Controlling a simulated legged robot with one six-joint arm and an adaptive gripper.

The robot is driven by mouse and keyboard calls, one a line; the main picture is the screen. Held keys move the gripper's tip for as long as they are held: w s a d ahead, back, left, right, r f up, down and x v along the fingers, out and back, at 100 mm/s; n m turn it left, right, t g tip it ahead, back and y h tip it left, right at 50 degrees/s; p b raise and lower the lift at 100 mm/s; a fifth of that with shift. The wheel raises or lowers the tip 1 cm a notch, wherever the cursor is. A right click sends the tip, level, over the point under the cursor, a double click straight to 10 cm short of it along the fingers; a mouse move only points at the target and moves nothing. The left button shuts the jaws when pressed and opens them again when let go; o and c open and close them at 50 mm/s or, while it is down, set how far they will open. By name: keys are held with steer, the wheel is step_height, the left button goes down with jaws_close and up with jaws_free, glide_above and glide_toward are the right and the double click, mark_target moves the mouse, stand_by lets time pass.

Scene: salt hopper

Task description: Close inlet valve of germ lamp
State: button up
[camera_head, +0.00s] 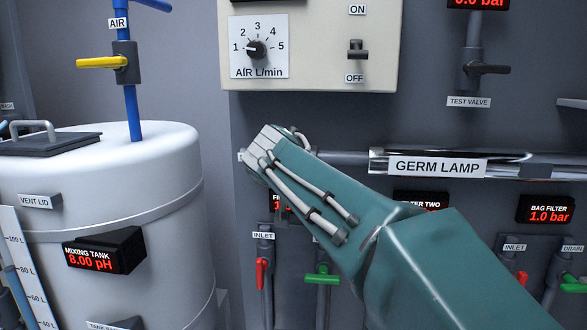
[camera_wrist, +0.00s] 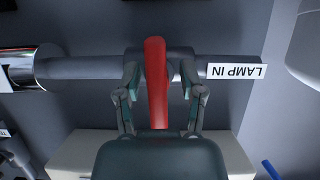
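The lamp's inlet valve has a red handle (camera_wrist: 156,85), seen in the wrist view crossing a grey horizontal pipe (camera_wrist: 85,67) beside the LAMP IN label (camera_wrist: 237,71). My gripper (camera_wrist: 160,75) is open, with one finger on each side of the handle and a visible gap to both. In the head view my gripper (camera_head: 275,146) is at the left end of the pipe (camera_head: 342,158) and hides the valve handle. The germ lamp (camera_head: 437,167) is a shiny tube to the right; its end also shows in the wrist view (camera_wrist: 18,68).
A white mixing tank (camera_head: 110,205) stands at left, with a yellow-handled air valve (camera_head: 102,62) above. A control box (camera_head: 340,70) is above my gripper. Below are a red inlet valve (camera_head: 261,272) and a green-handled valve (camera_head: 323,277). A test valve (camera_head: 487,69) is upper right.

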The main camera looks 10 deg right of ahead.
steer(key=shift+s+r, duration=0.1)
steer(key=shift+r, duration=0.15)
steer(key=shift+s+a+r, duration=0.15)
steer(key=shift+s+a, duration=0.05)
steer(key=shift+s, duration=0.1)
steer(key=v, duration=1.1)
steer(key=s+d+f+n+g+y, duration=0.2)
steer(key=s+f+g, duration=0.1)
steer(key=s+f, duration=0.7)
steer(key=s+d+f+n+g+y, duration=0.1)
steer(key=s+f+n+g+y, duration=0.1)
steer(key=s+f, duration=0.9)
step_height(320, 180, down, 8)
steer(key=shift+d+f+g+y, duration=0.3)
steer(key=shift+g+y, duration=0.3)
steer(key=shift+g, duration=0.3)
steer(key=shift+s+d+r, duration=0.1)
